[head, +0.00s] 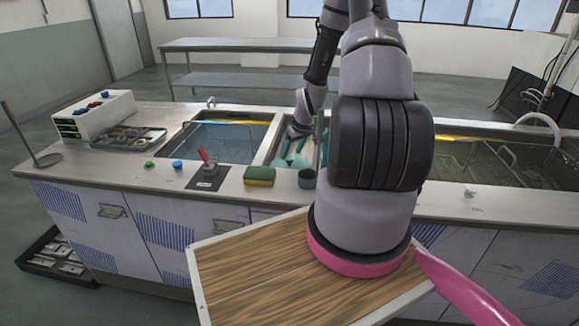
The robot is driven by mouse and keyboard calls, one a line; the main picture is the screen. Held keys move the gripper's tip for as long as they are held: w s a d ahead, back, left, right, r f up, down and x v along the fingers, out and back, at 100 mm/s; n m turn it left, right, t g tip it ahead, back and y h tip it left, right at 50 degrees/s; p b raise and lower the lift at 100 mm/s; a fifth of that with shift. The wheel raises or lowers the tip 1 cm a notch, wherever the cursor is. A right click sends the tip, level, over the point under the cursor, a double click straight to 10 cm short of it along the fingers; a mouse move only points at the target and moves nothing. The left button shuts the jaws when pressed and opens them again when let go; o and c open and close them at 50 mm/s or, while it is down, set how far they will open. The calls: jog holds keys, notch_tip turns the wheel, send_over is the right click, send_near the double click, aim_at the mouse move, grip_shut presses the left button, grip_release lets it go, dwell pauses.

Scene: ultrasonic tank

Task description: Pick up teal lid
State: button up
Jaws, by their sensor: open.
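The teal lid (289,167) shows as a small pale teal patch in the middle tank, partly hidden by the tank's front edge and my gripper. My gripper (294,150) reaches down into this tank from above, directly over the teal patch. Its fingers look spread and nothing shows between them. At this size I cannot tell whether the fingertips touch the lid.
A green and yellow sponge (259,176) and a dark cup (307,179) stand on the front rim. A red-handled lever (206,167) is left of them. A water-filled tank (215,141) lies left; another with wire baskets (490,160) lies right.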

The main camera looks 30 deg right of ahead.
aim_at(290, 159)
jog(key=x, duration=0.4)
jog(key=shift+s+d, duration=0.1)
jog(key=shift+r, duration=0.1)
grip_shut()
